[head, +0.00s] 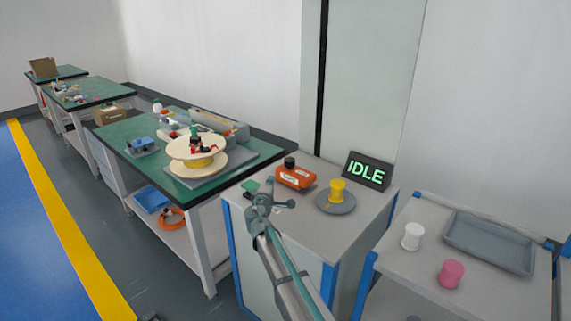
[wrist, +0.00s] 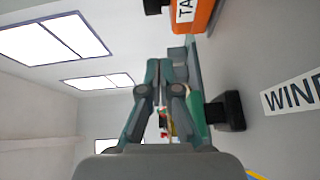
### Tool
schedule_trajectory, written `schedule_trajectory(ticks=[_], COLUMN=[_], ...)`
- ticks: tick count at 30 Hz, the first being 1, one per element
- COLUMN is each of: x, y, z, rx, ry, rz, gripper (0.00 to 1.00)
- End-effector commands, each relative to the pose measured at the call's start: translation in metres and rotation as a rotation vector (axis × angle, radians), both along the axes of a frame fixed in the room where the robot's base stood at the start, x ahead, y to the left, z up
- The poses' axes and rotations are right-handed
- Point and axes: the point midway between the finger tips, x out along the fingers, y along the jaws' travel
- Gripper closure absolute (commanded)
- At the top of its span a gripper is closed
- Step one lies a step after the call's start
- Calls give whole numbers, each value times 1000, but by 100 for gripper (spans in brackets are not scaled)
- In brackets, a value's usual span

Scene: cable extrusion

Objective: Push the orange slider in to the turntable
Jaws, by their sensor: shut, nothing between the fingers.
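The grey turntable (head: 347,207) lies on the grey cabinet top, with a yellow spool (head: 337,189) standing on it. A small orange piece (head: 329,206) shows at the turntable's front left edge; it may be the slider, but it is too small to be sure. My gripper (head: 265,189) is over the cabinet's front left part, left of and apart from the turntable. In the wrist view my gripper (wrist: 166,66) has its fingers together and empty. The turntable and spool are not in the wrist view.
An orange box (head: 295,177) with a black knob sits left of the turntable. A green box (head: 250,186) is close to my gripper; its black knob (wrist: 226,110) shows in the wrist view. The IDLE display (head: 366,170) stands behind. A right-hand table holds white and pink spools.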

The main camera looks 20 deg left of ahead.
Motion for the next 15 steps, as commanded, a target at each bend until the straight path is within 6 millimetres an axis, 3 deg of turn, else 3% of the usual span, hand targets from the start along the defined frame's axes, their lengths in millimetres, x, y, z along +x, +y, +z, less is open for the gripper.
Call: schedule_trajectory(ticks=[1,6,15], x=[18,42,45], y=[-2,-12,-15], z=[0,4,5], rx=[-18,-55,-62], ry=[-11,-32,-36], rz=[-12,-30,-33], gripper=[100,100,100])
